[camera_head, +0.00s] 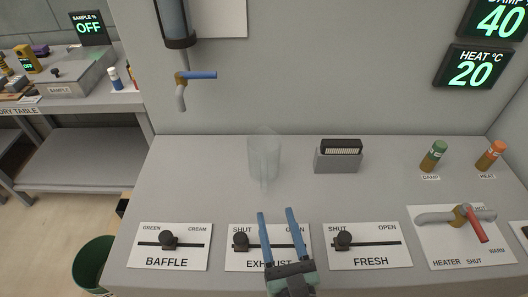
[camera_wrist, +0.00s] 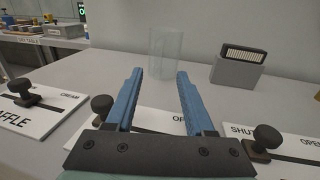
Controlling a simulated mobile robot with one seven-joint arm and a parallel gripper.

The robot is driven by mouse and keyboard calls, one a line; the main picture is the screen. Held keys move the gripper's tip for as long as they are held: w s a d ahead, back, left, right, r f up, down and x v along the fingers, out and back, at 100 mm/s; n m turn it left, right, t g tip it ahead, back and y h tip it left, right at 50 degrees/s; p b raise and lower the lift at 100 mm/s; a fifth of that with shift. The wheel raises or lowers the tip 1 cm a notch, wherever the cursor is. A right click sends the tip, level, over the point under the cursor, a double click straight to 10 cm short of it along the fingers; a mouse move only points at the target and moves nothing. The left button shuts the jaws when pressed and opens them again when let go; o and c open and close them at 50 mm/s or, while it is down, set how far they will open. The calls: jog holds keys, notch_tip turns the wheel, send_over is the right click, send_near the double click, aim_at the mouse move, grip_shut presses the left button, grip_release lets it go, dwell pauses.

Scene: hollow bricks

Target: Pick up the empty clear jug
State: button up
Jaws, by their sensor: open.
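The clear jug (camera_head: 264,156) stands upright on the grey bench, towards the back wall and left of a small grey box. It is see-through and looks empty, and its faint outline also shows in the wrist view (camera_wrist: 165,52). My gripper (camera_head: 276,210) has two blue fingers spread apart with nothing between them. It is over the EXHAUST plate, on the near side of the jug and apart from it. In the wrist view the jug is ahead, beyond and between the fingertips (camera_wrist: 159,72).
A grey box with a slotted top (camera_head: 338,157) stands right of the jug. Slider plates BAFFLE (camera_head: 170,260) and FRESH (camera_head: 370,260) line the front edge. A tap with a blue lever (camera_head: 196,76) hangs on the wall. A heater valve (camera_head: 455,217) is at right.

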aim_at(265, 182)
jog(key=w, duration=0.2)
jog(key=w+a, duration=0.1)
jog(key=w, duration=0.1)
jog(key=shift+w+r, duration=0.1)
jog(key=shift+w, duration=0.25)
jog(key=shift+w+a+f+p, duration=0.1)
jog(key=shift+w+a, duration=0.15)
jog(key=shift+w, duration=0.8)
jog(key=shift+w+a+f+p, duration=0.15)
jog(key=shift+w+a, duration=0.1)
jog(key=shift+w, duration=0.8)
jog(key=shift+w+a+f+p, duration=0.1)
jog(key=shift+w+a, duration=0.15)
jog(key=shift+w, duration=0.8)
grip_shut()
